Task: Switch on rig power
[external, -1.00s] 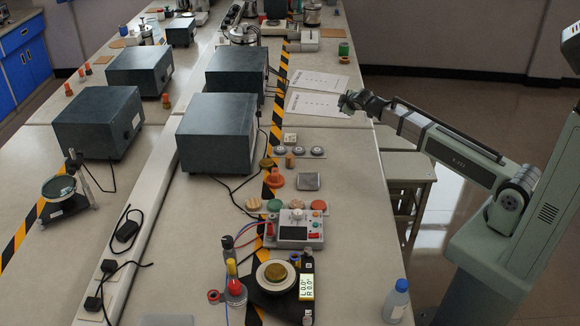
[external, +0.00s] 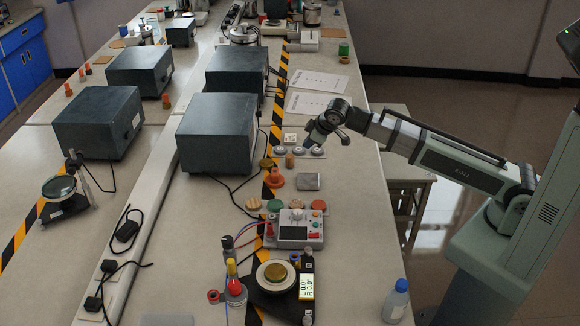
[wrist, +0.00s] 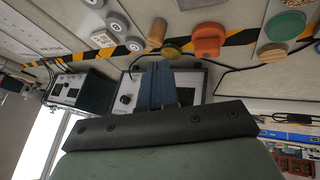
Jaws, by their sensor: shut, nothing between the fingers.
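A grey control box (external: 299,230) with a dark screen, a knob and a small red switch (external: 314,236) stands on the bench near the lower middle of the external view. I cannot read the switch's position. My gripper (external: 318,138) hangs above the bench, behind the box and apart from it, near a row of grey round weights (external: 300,151). In the wrist view the gripper's blue-grey fingers (wrist: 157,85) are together with nothing between them. The red switch cannot be made out in the wrist view.
An orange knob-shaped piece (external: 276,180), a grey block (external: 308,181) and several coloured discs lie behind the box. A turntable-like device (external: 262,288) and a red-and-white bottle (external: 236,292) stand in front. Bench right of the box is clear.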

